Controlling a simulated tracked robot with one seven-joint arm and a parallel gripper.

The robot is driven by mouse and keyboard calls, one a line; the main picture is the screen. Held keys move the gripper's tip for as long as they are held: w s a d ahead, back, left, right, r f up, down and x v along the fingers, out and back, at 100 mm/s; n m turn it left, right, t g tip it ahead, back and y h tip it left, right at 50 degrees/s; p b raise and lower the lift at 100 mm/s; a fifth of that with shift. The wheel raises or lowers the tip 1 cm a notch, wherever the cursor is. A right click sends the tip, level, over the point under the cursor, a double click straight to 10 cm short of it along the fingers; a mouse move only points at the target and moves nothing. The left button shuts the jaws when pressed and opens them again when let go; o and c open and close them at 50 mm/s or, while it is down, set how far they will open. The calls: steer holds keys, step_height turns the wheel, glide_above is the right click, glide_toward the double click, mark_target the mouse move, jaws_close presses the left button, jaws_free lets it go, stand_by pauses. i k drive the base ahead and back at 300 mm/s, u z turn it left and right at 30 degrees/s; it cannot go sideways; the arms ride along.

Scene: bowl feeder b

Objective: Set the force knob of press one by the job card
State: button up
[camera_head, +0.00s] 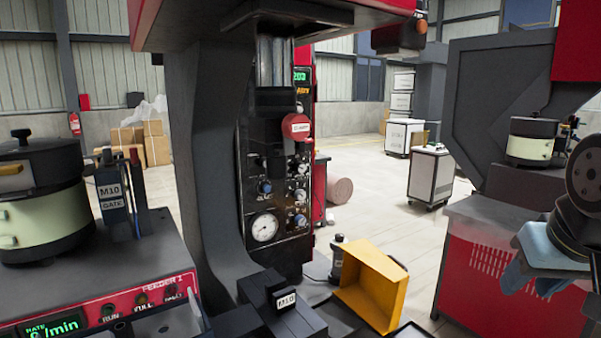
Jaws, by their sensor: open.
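The press (205,150) with a dark column stands in the middle. Its black front panel (283,250) carries several small knobs, including blue ones at the left (265,187) and at the lower right (300,221). Their labels and pointer settings are too small to read, so I cannot tell which is the force knob. A round white gauge (263,228) sits low on the panel. No job card can be made out. My gripper (532,283), with blue-grey fingers, is at the right edge, open and empty, well apart from the panel.
A red disc (297,127) juts from the panel.

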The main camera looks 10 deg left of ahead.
mark_target(299, 167)
steer(key=k, duration=1.1)
steer(key=z, duration=0.2)
steer(key=i, duration=1.5)
